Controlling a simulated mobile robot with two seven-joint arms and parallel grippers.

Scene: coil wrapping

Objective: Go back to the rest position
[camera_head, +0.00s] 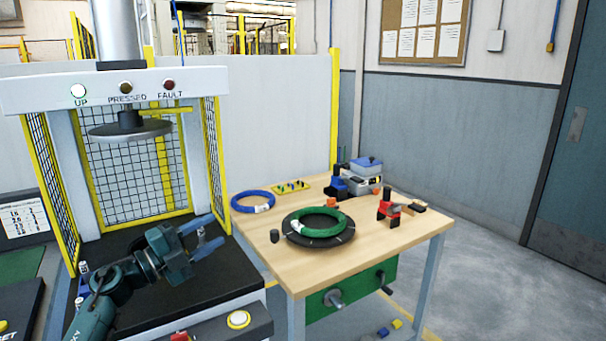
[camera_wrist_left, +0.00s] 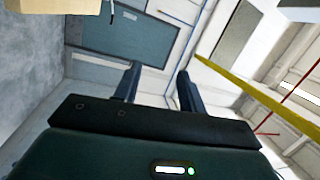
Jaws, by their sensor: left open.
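My left gripper (camera_head: 206,234) is open and empty. It is held above the black bed of the press, left of the wooden table, with its fingers pointing right. In the left wrist view its two fingers (camera_wrist_left: 157,88) stand apart with nothing between them. A green coil (camera_head: 318,223) lies on a black round turntable (camera_head: 345,238) on the wooden table (camera_head: 370,258). A blue coil (camera_head: 252,202) lies at the table's left back edge. My right gripper is not in view.
The press (camera_head: 90,90) has a round plate (camera_head: 130,130) hanging above its bed and yellow mesh guards (camera_head: 212,150) at the sides. Red (camera_head: 389,210) and blue (camera_head: 338,187) tools stand on the table's right and back. Open floor (camera_head: 490,290) lies right of the table.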

